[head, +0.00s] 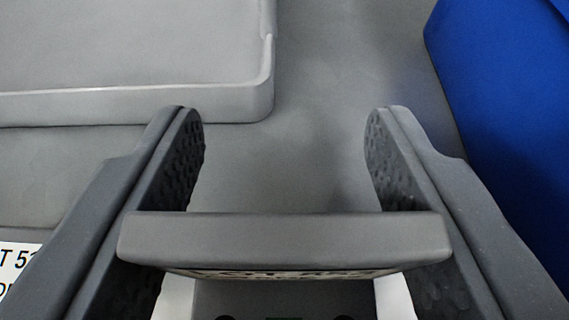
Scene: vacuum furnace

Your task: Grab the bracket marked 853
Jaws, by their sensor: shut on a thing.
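My gripper (284,150) shows in the head view with its two dark, dimpled fingers spread apart. A grey bracket (284,238) spans the space between the fingers, and the gripper is shut on it. Its long grey edge faces the camera, and its ends meet the fingers' inner faces. A strip of dark marking shows along the bracket's lower edge, too foreshortened to read, so I cannot tell whether it says 853. The fingertips reach beyond the bracket, with nothing between them there.
A grey tray (262,95) with a raised rim lies at the upper left. A blue object (510,120) stands at the right. A white label (15,262) with partly cut-off black text is at the lower left. Bare grey surface (330,60) lies between the tray and the blue object.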

